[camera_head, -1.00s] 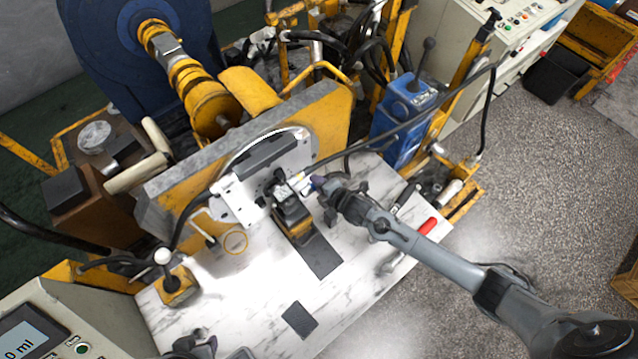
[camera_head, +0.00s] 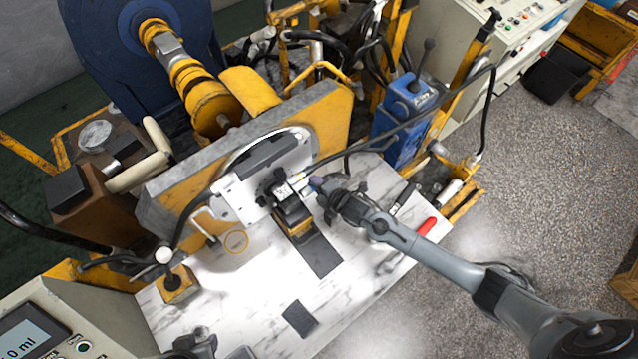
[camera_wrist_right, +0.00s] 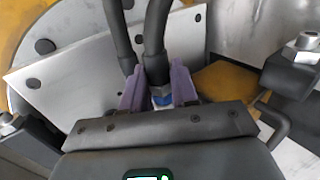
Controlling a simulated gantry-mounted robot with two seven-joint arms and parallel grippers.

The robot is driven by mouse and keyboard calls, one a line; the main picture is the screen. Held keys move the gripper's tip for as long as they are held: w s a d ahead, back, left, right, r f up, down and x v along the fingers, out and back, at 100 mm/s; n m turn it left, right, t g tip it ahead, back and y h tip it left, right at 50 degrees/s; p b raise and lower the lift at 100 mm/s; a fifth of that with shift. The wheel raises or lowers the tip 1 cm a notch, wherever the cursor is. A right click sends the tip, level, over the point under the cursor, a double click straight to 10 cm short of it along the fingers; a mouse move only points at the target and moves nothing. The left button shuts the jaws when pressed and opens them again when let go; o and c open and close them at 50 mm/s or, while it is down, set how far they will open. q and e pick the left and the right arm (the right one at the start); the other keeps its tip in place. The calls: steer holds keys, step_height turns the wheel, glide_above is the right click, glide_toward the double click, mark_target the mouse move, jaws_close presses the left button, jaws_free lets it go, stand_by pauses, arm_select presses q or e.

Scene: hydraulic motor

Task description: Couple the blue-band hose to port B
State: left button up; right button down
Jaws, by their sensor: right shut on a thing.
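My right gripper (camera_head: 315,184) reaches in from the right in the head view, beside the motor (camera_head: 292,216) with its yellow band. In the right wrist view its purple fingers (camera_wrist_right: 158,92) are shut on the blue-band hose (camera_wrist_right: 161,98), and the blue band shows between them. The black hose runs upward from there. A second black hose (camera_wrist_right: 118,36) runs beside it on the left. The ports are too small to tell apart in the head view, and the hose's end is hidden in the wrist view. My left gripper (camera_head: 198,344) shows only partly at the bottom edge; its jaws are unclear.
A white mounting plate (camera_head: 236,200) stands behind the motor on a yellow and grey block (camera_head: 330,120). A red-handled tool (camera_head: 424,228) lies at the table's right edge. A blue lever unit (camera_head: 407,105) stands behind. The front of the marble table (camera_head: 262,268) is mostly clear.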

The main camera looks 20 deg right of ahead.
steer(key=shift+s+a, duration=0.15)
steer(key=shift+a, duration=0.25)
steer(key=shift+a, duration=0.1)
steer(key=c, duration=0.9)
jaws_free()
steer(key=shift+o, duration=0.6)
steer(key=shift+r, duration=0.1)
steer(key=shift+c, duration=0.3)
steer(key=p+v, duration=0.7)
